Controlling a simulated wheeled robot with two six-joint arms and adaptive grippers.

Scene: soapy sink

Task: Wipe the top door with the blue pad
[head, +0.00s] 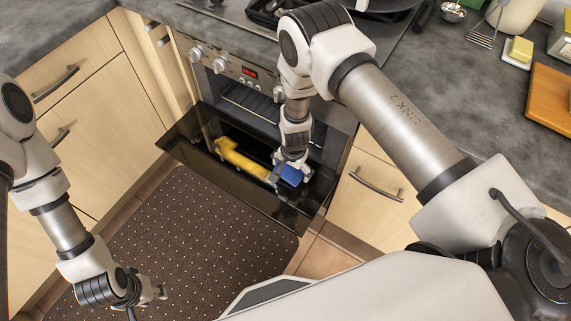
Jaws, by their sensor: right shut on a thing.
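The oven door (185,146) is a dark glass panel, tilted open below the oven's control panel. My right gripper (289,166) is over the right part of the open door. It is shut on the blue pad (291,175), which is at or just above the door's dark surface; I cannot tell whether they touch. The gripper and wrist hide part of the pad. My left gripper (148,298) is at the lower left, away from the door, with its fingers spread and nothing between them.
A long yellow thing (240,158) lies across the opening left of the pad. A dark dotted mat (190,240) covers the floor. Wooden cabinets (92,110) flank the oven. The grey counter (450,90) holds a cutting board (551,98) and a yellow sponge (520,50).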

